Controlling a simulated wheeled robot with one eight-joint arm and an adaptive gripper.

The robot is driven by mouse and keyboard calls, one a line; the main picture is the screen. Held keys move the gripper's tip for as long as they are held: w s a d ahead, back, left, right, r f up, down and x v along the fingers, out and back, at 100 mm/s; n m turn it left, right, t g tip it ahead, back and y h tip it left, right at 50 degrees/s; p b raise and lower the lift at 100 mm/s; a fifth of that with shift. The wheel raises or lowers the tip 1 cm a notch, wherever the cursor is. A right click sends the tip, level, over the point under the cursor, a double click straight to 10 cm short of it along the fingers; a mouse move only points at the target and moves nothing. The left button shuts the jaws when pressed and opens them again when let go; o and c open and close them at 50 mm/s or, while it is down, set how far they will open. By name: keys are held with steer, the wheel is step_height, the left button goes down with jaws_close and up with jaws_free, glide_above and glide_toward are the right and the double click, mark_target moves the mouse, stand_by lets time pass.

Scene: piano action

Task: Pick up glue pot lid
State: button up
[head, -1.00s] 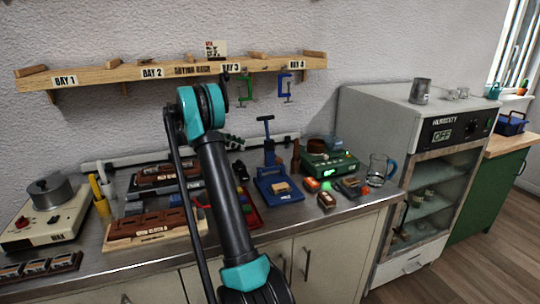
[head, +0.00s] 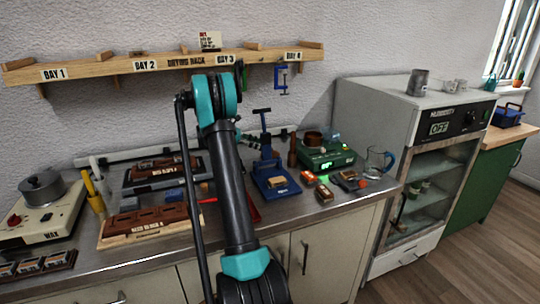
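A grey metal pot (head: 42,190) stands on a cream hot plate at the far left of the counter. A flat grey lid with a small knob (head: 40,179) appears to sit on top of it. I cannot tell for sure that this is the glue pot. My arm rises through the middle of the head view, well to the right of the pot. My gripper cannot be made out; the arm hides what lies behind it.
A wooden drying rack (head: 165,64) runs along the wall above the counter. Brown moulds (head: 150,222), yellow-handled tools (head: 90,185), a blue press (head: 275,181), a green scale (head: 327,156) and a glass mug (head: 377,163) crowd the counter. A humidity cabinet (head: 428,150) stands to the right.

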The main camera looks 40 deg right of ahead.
steer(key=x, duration=0.5)
steer(key=shift+s+a+f, duration=0.1)
steer(key=shift+s+f, duration=0.1)
steer(key=shift+s, duration=0.05)
jaws_close()
